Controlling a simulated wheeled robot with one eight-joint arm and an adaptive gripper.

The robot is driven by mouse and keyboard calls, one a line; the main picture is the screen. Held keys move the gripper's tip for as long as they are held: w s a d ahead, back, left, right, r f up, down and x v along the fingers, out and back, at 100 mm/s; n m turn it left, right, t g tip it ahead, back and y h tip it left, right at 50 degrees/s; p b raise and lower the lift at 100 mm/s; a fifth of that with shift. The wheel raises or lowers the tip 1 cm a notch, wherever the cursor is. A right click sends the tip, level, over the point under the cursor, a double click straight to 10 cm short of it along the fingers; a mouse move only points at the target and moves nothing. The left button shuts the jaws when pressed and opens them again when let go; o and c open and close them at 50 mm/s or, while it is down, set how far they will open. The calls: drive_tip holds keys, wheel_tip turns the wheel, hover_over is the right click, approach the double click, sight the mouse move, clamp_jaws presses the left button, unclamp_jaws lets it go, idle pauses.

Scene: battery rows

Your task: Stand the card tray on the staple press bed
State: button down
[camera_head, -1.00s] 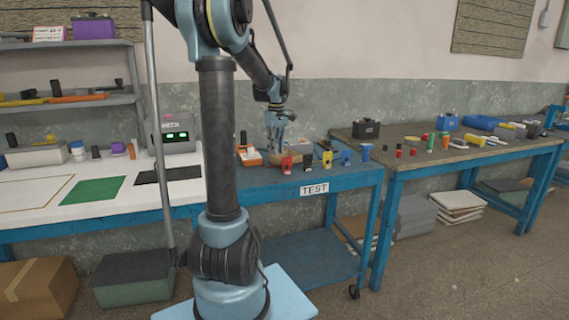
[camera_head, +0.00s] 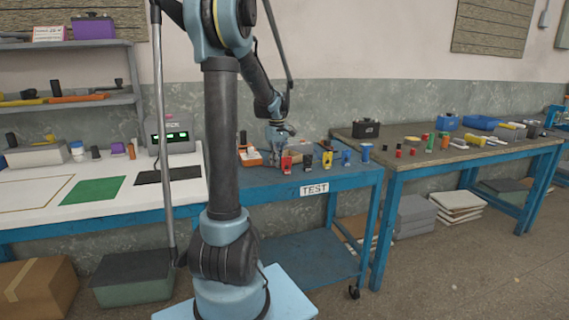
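My gripper (camera_head: 278,158) points down over the blue table marked TEST (camera_head: 345,180), close behind a small red device (camera_head: 287,166). It is too small in the picture to tell whether its fingers are open or hold anything. A low greyish-tan box or tray (camera_head: 318,154) lies just behind and right of the gripper, partly hidden by it. I cannot tell whether this is the card tray. I cannot make out a staple press or its bed for certain.
An orange device (camera_head: 250,157) stands left of the gripper. Black (camera_head: 308,163), yellow (camera_head: 327,159) and blue (camera_head: 347,157) small items line the table to its right. A grey instrument with green displays (camera_head: 172,136) stands on the white bench. Another blue-legged table (camera_head: 405,168) holds several batteries.

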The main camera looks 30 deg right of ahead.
drive_tip(key=shift+r, duration=0.15)
wheel_tip(320, 180, up, 10)
drive_tip(key=shift+f, duration=0.15)
idle(0.6)
drive_tip(key=shift+s, duration=0.1)
